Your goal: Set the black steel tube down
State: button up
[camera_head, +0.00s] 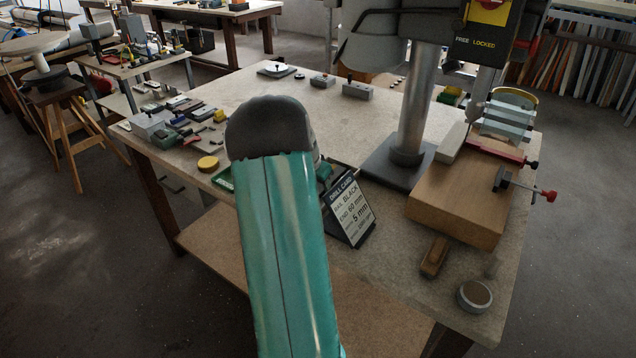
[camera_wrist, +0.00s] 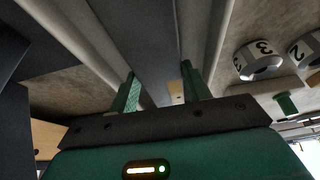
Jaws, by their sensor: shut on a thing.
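In the wrist view, my gripper (camera_wrist: 158,72) has its two green fingers on either side of a long dark grey bar, which looks like the black steel tube (camera_wrist: 160,35). The tube runs from between the fingers to the top edge of the picture. Its ends are not visible, and I cannot tell whether it touches the surface beyond. Lighter grey bars lie on both sides of it.
The workbench (camera_head: 290,103) holds a drill press column (camera_head: 412,105), a wooden block (camera_head: 457,200) with a red-handled clamp (camera_head: 520,186), and a drill card (camera_head: 350,208). Small parts crowd its left end. The back middle is mostly clear. White numbered pieces (camera_wrist: 262,60) show in the wrist view.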

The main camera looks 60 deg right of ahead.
jog(key=o, duration=1.4)
jog(key=shift+c, duration=0.2)
jog(key=v, duration=1.2)
jog(key=shift+w+a+r, duration=0.1)
jog(key=shift+a+r, duration=0.05)
jog(key=w+a+r+n+t+y, duration=0.1)
jog(key=w+a+r+n, duration=0.2)
jog(key=a, duration=0.7)
jog(key=w+a+r+n+t, duration=0.2)
jog(key=w+a+r+n, duration=0.1)
jog(key=a, duration=0.7)
jog(key=w+a+r+n+t+y, duration=0.1)
jog(key=w+a+r+n, duration=0.15)
jog(key=a, duration=0.65)
jog(key=s+a+n+t+y, duration=0.1)
jog(key=s+a+n, duration=0.4)
jog(key=a, duration=0.7)
jog(key=s+a+n+t+y, duration=0.1)
jog(key=s+a+n, duration=0.4)
jog(key=a, duration=0.7)
jog(key=shift+n, duration=0.65)
